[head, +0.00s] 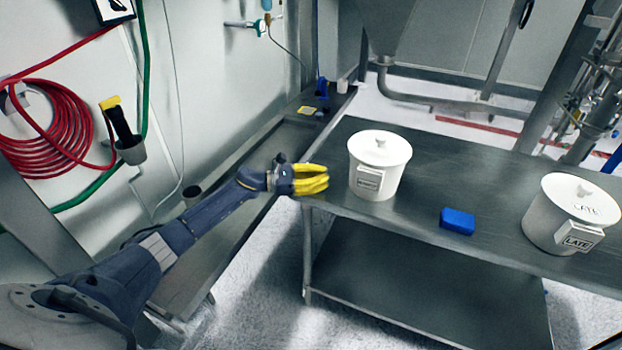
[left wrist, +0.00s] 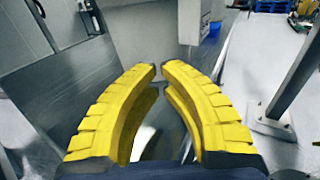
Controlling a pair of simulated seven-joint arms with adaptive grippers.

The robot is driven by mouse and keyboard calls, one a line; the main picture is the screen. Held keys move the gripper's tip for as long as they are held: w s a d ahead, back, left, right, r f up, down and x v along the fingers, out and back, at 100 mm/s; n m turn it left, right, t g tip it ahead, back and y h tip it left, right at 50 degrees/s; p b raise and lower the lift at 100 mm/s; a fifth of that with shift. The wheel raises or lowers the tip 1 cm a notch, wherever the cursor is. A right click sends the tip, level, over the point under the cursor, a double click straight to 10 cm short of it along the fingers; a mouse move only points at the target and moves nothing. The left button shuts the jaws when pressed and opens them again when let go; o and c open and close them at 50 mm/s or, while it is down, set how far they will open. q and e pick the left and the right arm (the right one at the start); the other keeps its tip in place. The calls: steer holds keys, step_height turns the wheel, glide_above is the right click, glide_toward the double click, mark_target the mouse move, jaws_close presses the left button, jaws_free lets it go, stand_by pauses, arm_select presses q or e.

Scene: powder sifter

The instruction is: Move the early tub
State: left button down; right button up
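Two white lidded tubs stand upright on the dark table (head: 440,160) in the head view. The right tub (head: 560,228) reads LATE on its front plate and lid. The left tub (head: 378,160) has a round lid knob and a front plate whose small lettering I cannot read clearly; it is the other tub, so it appears to be the early one. My left gripper (head: 328,178), with yellow fingers, is just left of this tub, apparently apart from it. In the left wrist view its fingertips (left wrist: 160,66) have a narrow gap with nothing held between them. My right gripper is not in view.
A blue block (head: 457,221) lies on the table between the tubs. A long dark side bench (head: 235,205) runs along the left wall, below a red hose coil (head: 60,130). A metal hopper (head: 386,25) hangs behind the table. The table behind the block is clear.

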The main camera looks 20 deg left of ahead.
mark_target(352, 175)
arm_select(q)
steer(key=shift+x, duration=3.6)
